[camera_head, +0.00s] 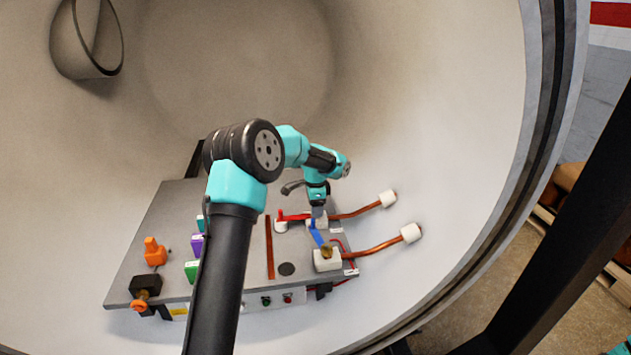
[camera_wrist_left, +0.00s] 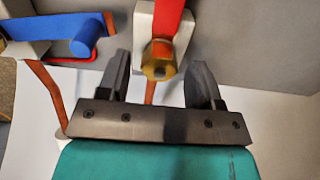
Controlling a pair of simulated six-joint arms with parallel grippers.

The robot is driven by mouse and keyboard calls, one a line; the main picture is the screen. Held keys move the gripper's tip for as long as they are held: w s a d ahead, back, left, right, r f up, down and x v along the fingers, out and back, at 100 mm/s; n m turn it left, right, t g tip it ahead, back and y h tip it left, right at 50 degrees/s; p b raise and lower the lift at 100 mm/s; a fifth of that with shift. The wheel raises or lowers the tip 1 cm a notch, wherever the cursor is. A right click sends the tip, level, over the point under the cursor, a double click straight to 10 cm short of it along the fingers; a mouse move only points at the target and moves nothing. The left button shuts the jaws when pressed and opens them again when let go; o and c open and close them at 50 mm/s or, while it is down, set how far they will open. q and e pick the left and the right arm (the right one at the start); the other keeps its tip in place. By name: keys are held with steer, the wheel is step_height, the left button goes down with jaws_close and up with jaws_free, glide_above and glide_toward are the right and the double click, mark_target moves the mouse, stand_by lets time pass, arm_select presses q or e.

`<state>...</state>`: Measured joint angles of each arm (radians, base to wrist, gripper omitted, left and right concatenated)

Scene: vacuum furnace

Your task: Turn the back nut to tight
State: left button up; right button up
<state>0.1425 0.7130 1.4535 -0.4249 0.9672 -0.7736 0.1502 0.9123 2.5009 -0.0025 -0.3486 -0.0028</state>
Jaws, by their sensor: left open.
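The back nut (camera_wrist_left: 158,62) is a brass nut on a white block (camera_wrist_left: 143,22), below a red handle (camera_wrist_left: 168,15) in the left wrist view. My left gripper (camera_wrist_left: 160,82) is open, with one finger on each side of the nut and gaps showing on both sides. In the head view my left gripper (camera_head: 318,210) points down at the back block and hides the back nut. The red handle (camera_head: 294,217) lies to its left there. The front brass nut (camera_head: 327,252) sits on the nearer white block (camera_head: 322,264). My right gripper is not in view.
A blue handle (camera_head: 317,236) lies just in front of the gripper. Copper pipes (camera_head: 372,248) run right from the blocks to white fittings (camera_head: 411,233). Coloured blocks and an orange part (camera_head: 154,252) stand on the grey board's left. The curved chamber wall (camera_head: 440,130) surrounds the arm.

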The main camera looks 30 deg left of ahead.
arm_select(q)
step_height(320, 180, up, 16)
steer(key=shift+r, duration=0.2)
stand_by(0.6)
